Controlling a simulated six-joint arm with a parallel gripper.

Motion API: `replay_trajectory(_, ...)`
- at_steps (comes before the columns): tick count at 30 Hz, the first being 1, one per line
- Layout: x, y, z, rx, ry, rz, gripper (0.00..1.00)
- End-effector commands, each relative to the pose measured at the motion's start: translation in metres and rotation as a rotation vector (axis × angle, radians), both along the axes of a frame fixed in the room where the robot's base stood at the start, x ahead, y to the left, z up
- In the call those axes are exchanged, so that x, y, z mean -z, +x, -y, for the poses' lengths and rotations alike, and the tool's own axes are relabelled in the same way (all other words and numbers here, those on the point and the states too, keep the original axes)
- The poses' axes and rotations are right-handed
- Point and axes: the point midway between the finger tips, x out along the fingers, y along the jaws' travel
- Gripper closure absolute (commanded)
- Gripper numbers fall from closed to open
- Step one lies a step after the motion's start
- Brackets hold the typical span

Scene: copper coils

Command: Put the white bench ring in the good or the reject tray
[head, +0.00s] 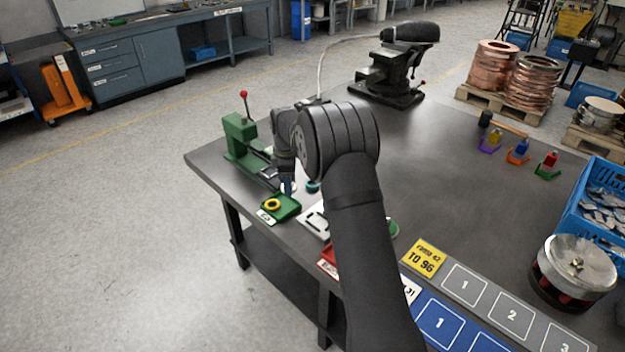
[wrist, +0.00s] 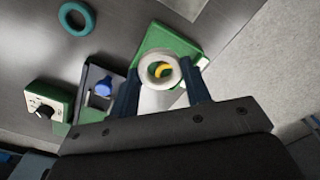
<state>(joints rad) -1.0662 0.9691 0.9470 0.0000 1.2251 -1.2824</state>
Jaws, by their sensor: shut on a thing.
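My gripper (wrist: 162,82) is shut on the white ring (wrist: 160,57) in the wrist view, one finger on each side of it. The ring is in front of the green tray (wrist: 190,46), and a yellow ring shows through its hole. In the head view, my gripper (head: 288,186) points down with the white ring near the far edge of the green tray (head: 291,208). The yellow ring (head: 272,204) lies in that tray. A red tray (head: 329,253) nearer the front is mostly hidden behind my arm. I cannot tell how high the white ring is.
A teal ring (wrist: 76,18) lies on the bench. A green press (head: 240,135) with a red-knobbed lever stands behind my gripper. A white-topped plate (head: 316,222) lies beside the green tray. The bench's middle right is clear.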

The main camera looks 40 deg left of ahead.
Motion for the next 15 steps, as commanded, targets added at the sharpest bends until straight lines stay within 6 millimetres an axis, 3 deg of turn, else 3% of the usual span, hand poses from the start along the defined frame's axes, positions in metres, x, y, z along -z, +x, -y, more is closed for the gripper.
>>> replay_trajectory(15,0.030,-0.003,-0.002,-0.008,-0.001,-0.001,0.87)
